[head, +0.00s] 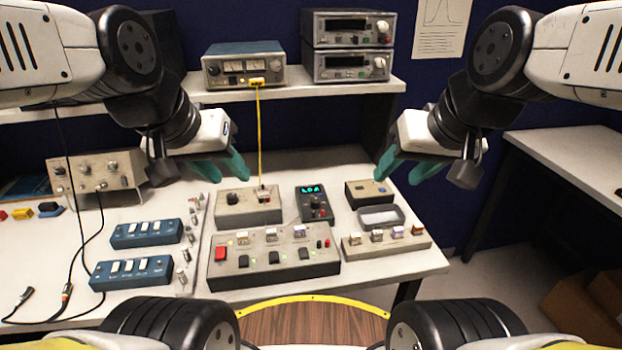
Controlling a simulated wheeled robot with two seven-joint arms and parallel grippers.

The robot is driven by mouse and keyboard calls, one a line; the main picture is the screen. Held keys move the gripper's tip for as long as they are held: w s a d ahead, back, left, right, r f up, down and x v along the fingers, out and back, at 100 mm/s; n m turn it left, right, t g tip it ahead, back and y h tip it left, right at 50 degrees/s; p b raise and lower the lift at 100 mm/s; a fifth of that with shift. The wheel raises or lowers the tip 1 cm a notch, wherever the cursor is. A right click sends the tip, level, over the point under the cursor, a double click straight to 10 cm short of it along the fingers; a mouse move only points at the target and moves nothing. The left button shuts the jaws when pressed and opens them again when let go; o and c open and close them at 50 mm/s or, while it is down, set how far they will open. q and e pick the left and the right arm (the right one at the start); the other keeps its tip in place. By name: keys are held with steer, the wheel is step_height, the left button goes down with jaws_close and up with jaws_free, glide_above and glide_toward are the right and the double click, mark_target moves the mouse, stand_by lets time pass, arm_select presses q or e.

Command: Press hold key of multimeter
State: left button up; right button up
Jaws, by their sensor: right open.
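The multimeter (314,204) is a small dark handheld unit with a lit teal display at its top and a dial below. It lies on the white bench among grey boxes. Its individual keys are too small to tell apart, so I cannot pick out the hold key. My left gripper (222,168) hangs above the bench, left of the multimeter, with its teal fingers apart and empty. My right gripper (407,171) is open and empty, to the right of and above the multimeter. Neither gripper touches it.
Grey boxes (249,206) and (368,193) flank the multimeter. A switch panel (274,266) with a red button lies in front, beside a block strip (385,242). A yellow cable (259,130) hangs from the shelf instrument (243,66). Blue switch boxes (146,233) are at left.

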jaws_close()
stand_by(1.8)
